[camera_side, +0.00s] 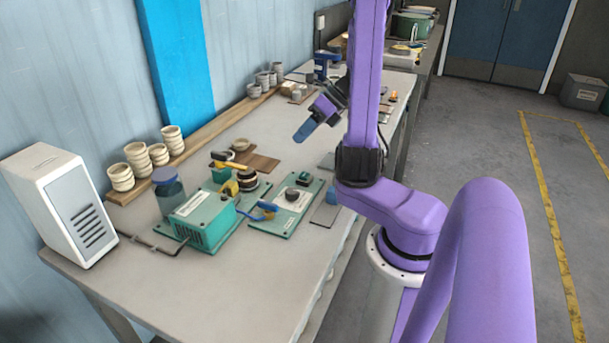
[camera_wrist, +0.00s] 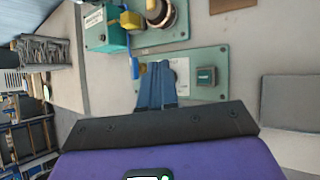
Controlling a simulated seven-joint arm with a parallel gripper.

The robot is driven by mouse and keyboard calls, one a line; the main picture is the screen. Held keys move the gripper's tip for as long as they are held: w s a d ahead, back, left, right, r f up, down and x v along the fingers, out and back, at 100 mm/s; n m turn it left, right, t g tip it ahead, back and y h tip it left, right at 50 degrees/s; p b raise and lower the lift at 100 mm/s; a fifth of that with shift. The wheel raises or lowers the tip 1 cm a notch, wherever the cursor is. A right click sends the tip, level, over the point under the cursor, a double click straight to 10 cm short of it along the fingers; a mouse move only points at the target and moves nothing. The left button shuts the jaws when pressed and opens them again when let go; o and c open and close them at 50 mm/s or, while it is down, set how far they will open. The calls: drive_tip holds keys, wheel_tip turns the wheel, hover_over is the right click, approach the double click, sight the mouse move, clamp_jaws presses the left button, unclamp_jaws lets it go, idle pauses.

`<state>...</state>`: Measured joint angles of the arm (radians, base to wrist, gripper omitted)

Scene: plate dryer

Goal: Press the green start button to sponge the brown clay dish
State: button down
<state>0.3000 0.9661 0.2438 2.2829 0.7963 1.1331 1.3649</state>
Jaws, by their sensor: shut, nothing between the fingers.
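A green control panel (camera_side: 281,222) lies on the bench in the side view, with a dark round knob (camera_side: 292,194) and a small dark button (camera_side: 304,178). In the wrist view the panel (camera_wrist: 222,60) carries a dark green square button (camera_wrist: 207,75). My gripper (camera_side: 299,136) has blue fingers, shut and empty, raised above the bench beyond the panel. In the wrist view my gripper (camera_wrist: 157,68) overlaps the panel left of the square button and hides the knob area. A brown-rimmed round dish (camera_side: 247,180) sits by the green machine (camera_side: 206,222); it also shows at the wrist view's top (camera_wrist: 168,15).
A yellow arm (camera_side: 228,165) reaches over the dish area. A wooden board (camera_side: 262,162), stacked cups (camera_side: 172,138) and a white vented box (camera_side: 65,200) stand around. The bench front is clear.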

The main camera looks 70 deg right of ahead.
sight(308, 174)
drive_tip(key=shift+s+d+m+t, duration=0.3)
drive_tip(key=shift+s+d+m, duration=0.1)
drive_tip(key=shift+d+m, duration=0.25)
drive_tip(key=shift+f, duration=0.1)
drive_tip(key=shift+f, duration=4.35)
drive_tip(key=shift+f, duration=0.15)
drive_tip(key=shift+f, duration=0.25)
